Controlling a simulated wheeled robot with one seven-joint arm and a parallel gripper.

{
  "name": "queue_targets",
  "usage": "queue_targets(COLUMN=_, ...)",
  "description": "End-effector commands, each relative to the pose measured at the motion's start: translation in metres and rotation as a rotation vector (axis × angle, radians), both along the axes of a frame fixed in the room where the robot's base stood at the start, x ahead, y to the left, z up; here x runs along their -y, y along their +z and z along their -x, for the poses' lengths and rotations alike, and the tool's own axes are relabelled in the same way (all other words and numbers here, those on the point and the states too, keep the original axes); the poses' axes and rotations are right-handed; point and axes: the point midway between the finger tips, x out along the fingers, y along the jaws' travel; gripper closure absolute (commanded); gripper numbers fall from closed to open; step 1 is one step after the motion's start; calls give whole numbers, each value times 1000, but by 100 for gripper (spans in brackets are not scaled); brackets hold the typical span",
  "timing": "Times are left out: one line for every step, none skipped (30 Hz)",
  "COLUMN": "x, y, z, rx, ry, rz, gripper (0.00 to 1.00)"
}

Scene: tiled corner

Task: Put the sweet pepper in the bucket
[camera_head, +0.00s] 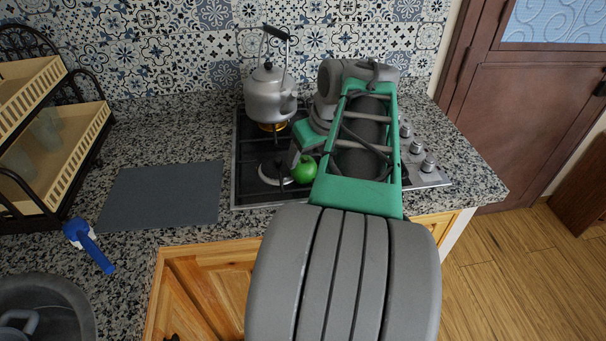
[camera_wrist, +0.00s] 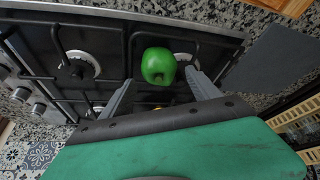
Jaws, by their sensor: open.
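The green sweet pepper (camera_head: 304,169) is on the near part of the stove, beside my arm. In the wrist view the pepper (camera_wrist: 158,66) shows between and just beyond the tips of my gripper (camera_wrist: 160,78). My gripper's two grey fingers are apart with nothing held; I cannot tell whether they touch the pepper. In the head view my arm hides most of the gripper. A dark grey round container (camera_head: 78,296), seemingly the bucket, is cut off at the lower left corner, with a grey curved part inside it.
A grey kettle (camera_head: 268,98) stands over a lit burner at the back of the stove (camera_head: 243,180). A grey mat (camera_head: 163,194) lies left of it. A blue-handled tool (camera_head: 91,246) lies near the container. A tiered rack (camera_head: 70,160) stands at the left.

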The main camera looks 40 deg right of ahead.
Motion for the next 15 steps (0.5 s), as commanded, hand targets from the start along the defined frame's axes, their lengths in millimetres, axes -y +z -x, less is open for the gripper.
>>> queue_targets(x=4, y=-4, z=1, rx=0, ry=-3, rz=-1, gripper=29)
queue_targets(x=5, y=-7, z=0, rx=0, ry=-1, rz=0, gripper=29)
queue_targets(x=5, y=-11, z=-2, rx=-1, ry=-1, rz=-1, gripper=29)
queue_targets(x=5, y=-15, z=-4, rx=-1, ry=1, rz=-2, gripper=29)
queue_targets(x=5, y=-19, z=-6, rx=-1, ry=1, rz=-2, gripper=29)
queue_targets(x=5, y=-24, z=-9, rx=-1, ry=2, rz=-2, gripper=29)
queue_targets(x=5, y=-28, z=-10, rx=-1, ry=2, rz=-2, gripper=29)
queue_targets(x=5, y=-31, z=-12, rx=-1, ry=2, rz=-2, gripper=29)
queue_targets(x=4, y=-38, z=-14, rx=-2, ry=2, rz=-2, gripper=29)
queue_targets(x=4, y=-42, z=-17, rx=-1, ry=3, rz=-1, gripper=29)
queue_targets(x=4, y=-48, z=-19, rx=-2, ry=2, rz=-2, gripper=29)
queue_targets(x=4, y=-55, z=-22, rx=-1, ry=2, rz=-2, gripper=29)
queue_targets(x=5, y=-60, z=-24, rx=-2, ry=3, rz=-1, gripper=29)
queue_targets(x=6, y=-64, z=-26, rx=-1, ry=2, rz=-2, gripper=29)
queue_targets(x=6, y=-68, z=-28, rx=-1, ry=1, rz=-1, gripper=29)
